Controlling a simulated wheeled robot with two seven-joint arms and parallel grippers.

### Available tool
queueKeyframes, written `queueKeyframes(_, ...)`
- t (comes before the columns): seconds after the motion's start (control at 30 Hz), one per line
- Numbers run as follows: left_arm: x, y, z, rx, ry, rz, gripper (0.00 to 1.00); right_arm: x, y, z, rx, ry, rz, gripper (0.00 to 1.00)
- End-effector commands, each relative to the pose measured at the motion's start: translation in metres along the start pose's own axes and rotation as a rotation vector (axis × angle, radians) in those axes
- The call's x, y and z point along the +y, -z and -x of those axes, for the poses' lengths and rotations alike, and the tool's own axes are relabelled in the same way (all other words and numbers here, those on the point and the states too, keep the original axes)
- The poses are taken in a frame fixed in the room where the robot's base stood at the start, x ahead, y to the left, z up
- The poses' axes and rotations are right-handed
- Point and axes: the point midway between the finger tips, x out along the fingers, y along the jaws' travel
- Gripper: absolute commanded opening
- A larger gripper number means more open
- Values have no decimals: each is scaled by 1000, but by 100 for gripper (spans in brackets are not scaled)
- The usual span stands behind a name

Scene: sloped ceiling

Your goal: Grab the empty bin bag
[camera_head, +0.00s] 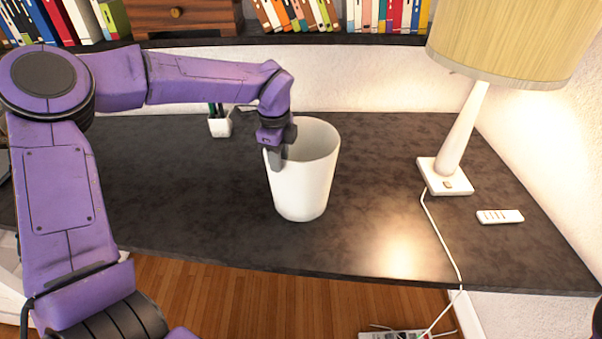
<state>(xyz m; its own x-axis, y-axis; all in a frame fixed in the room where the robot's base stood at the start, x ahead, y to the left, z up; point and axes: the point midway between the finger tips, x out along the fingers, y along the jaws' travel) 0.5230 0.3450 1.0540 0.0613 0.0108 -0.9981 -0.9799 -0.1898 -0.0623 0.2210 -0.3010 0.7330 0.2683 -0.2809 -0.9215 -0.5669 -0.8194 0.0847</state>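A white, tapered bin (308,188) stands upright on the dark desk (385,150). Its open top faces up and its visible inner wall looks bare; I cannot make out a separate bag. My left gripper (277,155) is at the bin's left rim, pointing down, with a grey finger in front of the outer wall. The other finger is hidden, so I cannot tell whether it is closed on the rim. My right gripper is not in view; only a small purple piece shows at the lower right edge.
A lamp (460,140) with a white base and a white remote (500,216) are on the right of the desk. A small white pen pot (219,124) stands behind my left arm. A shelf of books (300,14) runs along the back. A power strip (395,334) lies on the floor.

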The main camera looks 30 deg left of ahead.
Motion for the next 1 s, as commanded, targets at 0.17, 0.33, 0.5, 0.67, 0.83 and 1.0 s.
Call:
queueKeyframes(0.17,0,1,-10,1,1,-2,33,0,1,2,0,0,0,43)
queueKeyframes(0.33,0,1,-10,0,1,-3,16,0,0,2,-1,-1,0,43)
queueKeyframes(0.5,0,1,-9,0,1,-3,0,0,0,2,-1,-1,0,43)
queueKeyframes(0.67,0,1,-9,0,1,-4,0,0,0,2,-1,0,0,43)
queueKeyframes(0.83,-2,1,3,0,5,-2,0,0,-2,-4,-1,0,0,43)
queueKeyframes(1.0,-5,1,43,1,7,-2,0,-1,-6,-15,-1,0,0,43)
